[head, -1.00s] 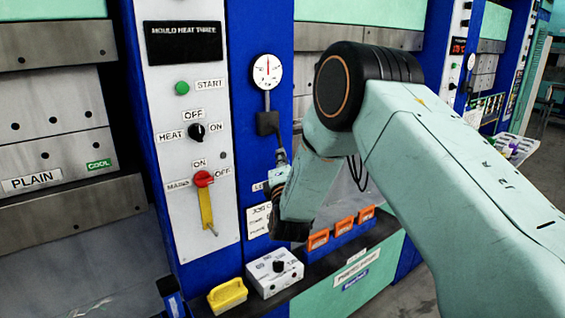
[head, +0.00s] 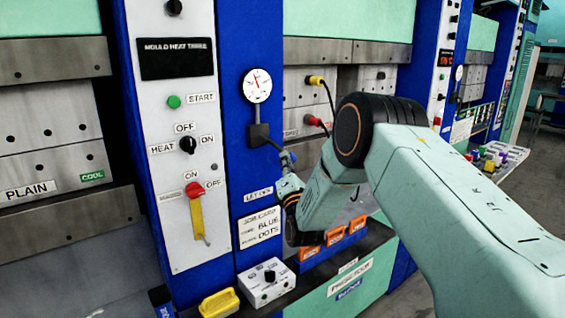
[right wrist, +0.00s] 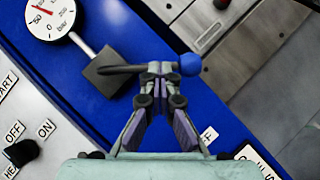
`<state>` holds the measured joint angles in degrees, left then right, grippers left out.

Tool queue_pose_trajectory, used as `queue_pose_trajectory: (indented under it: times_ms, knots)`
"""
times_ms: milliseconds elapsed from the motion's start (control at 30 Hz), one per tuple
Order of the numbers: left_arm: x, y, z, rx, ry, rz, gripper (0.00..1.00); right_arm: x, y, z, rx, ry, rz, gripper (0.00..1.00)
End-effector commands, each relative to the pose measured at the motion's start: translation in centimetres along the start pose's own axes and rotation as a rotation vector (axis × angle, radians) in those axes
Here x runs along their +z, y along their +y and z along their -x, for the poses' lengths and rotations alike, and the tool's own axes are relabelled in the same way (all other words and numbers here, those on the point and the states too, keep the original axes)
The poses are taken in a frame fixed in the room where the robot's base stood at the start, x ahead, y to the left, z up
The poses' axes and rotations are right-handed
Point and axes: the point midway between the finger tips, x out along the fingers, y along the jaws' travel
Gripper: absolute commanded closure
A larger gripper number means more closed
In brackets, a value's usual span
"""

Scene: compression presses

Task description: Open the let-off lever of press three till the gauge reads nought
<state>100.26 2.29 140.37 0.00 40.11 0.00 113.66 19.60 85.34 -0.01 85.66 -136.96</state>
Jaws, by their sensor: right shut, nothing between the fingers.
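Press three's panel (head: 185,130) bears a display reading MOULD HEAT THREE. To its right, a round gauge (head: 257,85) sits on the blue column; its red needle points up and slightly left, off nought. The gauge also shows in the right wrist view (right wrist: 50,17). Below it, a dark block (head: 258,135) carries the let-off lever (right wrist: 125,69), which ends in a blue ball knob (right wrist: 190,64). My right gripper (right wrist: 157,69) is shut and empty, its tips at the lever just beside the knob; whether they touch is unclear. My left gripper is out of view.
A LET OFF label (head: 258,194) and a job card (head: 260,228) are under the lever. A white control box (head: 266,283), a yellow-handled item (head: 219,302) and orange items (head: 333,236) sit on the ledge below. Another press stands to the right.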

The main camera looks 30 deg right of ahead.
Motion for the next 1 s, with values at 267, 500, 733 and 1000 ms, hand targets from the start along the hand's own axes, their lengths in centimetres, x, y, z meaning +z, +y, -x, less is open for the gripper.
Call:
queue_pose_trajectory:
  times_ms: [267,500,733,1000]
  knots:
    - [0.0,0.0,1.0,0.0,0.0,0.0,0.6,1.1,0.1,-0.7,0.002,-0.002,-0.002,1.0]
    - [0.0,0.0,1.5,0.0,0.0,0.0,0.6,1.7,0.0,-1.0,0.0,-0.002,-0.002,1.0]
    - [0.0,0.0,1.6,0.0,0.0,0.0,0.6,1.9,0.0,-1.1,0.0,-0.001,-0.002,1.0]
    - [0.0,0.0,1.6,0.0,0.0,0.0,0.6,1.9,0.0,-1.1,0.0,-0.002,-0.002,1.0]
